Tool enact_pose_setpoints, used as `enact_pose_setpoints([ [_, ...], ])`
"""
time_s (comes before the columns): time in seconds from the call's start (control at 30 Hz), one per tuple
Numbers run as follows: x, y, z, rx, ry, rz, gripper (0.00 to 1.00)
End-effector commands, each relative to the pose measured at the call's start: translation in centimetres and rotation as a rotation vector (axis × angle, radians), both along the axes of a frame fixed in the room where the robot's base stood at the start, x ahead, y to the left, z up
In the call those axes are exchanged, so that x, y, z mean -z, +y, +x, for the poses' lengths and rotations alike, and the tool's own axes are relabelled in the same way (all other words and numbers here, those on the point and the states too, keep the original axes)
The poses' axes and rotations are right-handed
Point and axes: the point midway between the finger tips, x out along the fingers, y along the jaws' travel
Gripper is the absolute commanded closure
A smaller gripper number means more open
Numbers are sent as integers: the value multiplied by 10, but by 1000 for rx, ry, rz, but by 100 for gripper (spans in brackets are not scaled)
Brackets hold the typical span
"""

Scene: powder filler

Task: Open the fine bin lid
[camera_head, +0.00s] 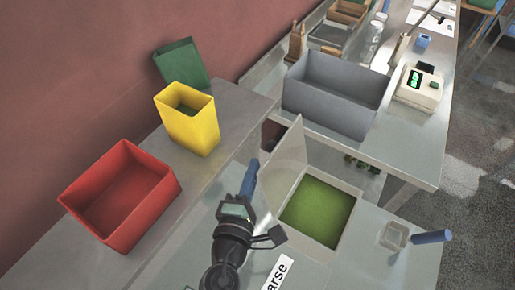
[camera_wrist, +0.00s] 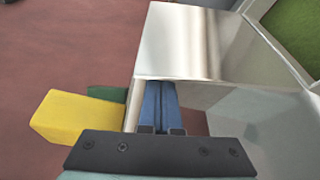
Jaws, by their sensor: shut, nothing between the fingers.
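A square bin of green powder (camera_head: 318,210) stands open on the counter in the head view. Its pale lid (camera_head: 287,168) is raised on the left side, steeply tilted up. No label shows that this is the fine bin; a partly hidden label ending in "arse" (camera_head: 277,273) lies nearer to me. My gripper (camera_head: 250,178) is shut and empty, with its blue fingers just left of the raised lid. In the wrist view, the blue fingers (camera_wrist: 160,100) are together at the edge of a pale shiny panel, likely the lid (camera_wrist: 185,42); contact is unclear. Green powder (camera_wrist: 296,38) shows beyond it.
A red bin (camera_head: 122,195), a yellow bin (camera_head: 188,118) and a green bin (camera_head: 181,64) stand at left. A grey tub (camera_head: 333,95) and a scale (camera_head: 418,90) are behind. A clear scoop (camera_head: 395,236) with a blue handle sits at right.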

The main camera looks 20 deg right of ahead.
Motion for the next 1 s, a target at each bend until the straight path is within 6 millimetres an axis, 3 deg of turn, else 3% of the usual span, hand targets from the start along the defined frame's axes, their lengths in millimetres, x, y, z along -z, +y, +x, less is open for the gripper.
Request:
enact_pose_setpoints([
  [0.2,1,-20,29,3,-1,0,100],
  [0.4,3,-27,40,1,-1,1,100],
  [0.8,5,-28,41,1,-5,5,100],
  [1.0,2,-38,29,4,-90,69,100],
])
